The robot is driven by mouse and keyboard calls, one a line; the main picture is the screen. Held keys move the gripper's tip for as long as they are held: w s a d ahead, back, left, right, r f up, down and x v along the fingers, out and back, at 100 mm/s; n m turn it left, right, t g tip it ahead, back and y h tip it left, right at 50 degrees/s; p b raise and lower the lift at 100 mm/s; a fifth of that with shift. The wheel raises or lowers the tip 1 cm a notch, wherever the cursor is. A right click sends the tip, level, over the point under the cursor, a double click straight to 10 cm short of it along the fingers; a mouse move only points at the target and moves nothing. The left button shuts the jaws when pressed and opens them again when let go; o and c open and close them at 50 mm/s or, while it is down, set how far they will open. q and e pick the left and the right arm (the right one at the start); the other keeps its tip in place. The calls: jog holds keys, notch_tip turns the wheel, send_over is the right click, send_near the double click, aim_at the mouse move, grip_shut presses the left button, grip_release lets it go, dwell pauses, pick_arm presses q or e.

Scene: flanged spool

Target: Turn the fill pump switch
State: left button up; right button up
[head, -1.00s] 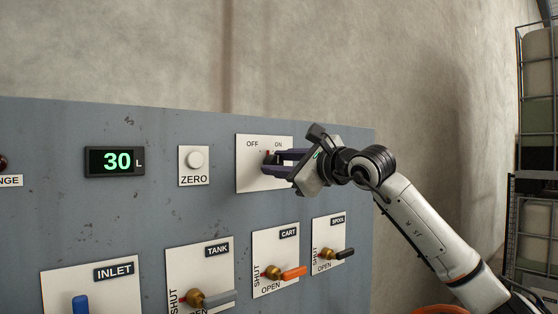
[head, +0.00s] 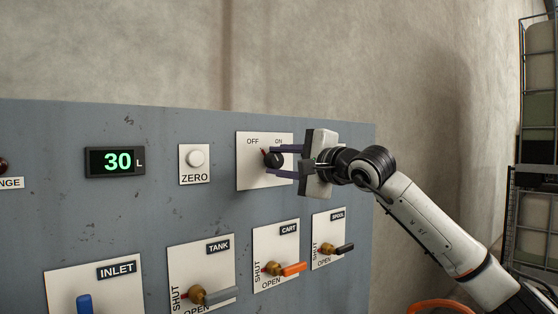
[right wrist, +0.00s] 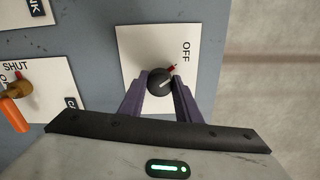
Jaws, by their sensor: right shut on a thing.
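The fill pump switch is a round black knob (head: 274,160) with a red pointer, on a white plate (head: 250,174) marked OFF and ON. The pointer is on the knob's upper left, towards OFF. My right gripper (head: 284,161) reaches in from the right, shut on the knob with one purple finger above it and one below. In the right wrist view the knob (right wrist: 160,82) sits between the fingertips, and its red tip points towards the OFF label. My left gripper is not in view.
The grey panel (head: 75,215) carries a display (head: 115,162) reading 30 L and a ZERO button (head: 196,159). Below are INLET, TANK (head: 213,296), CART (head: 290,269) and SPOOL (head: 335,249) valve handles. A caged tank (head: 537,95) stands far right.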

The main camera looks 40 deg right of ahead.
dwell(0.5)
jog(key=o, duration=1.1)
jog(key=shift+c, duration=0.2)
jog(key=s+b, duration=0.3)
jog(key=s, duration=0.7)
jog(key=shift+s+d+b, duration=0.15)
jog(key=shift+d+b, duration=0.2)
jog(key=shift+b, duration=0.05)
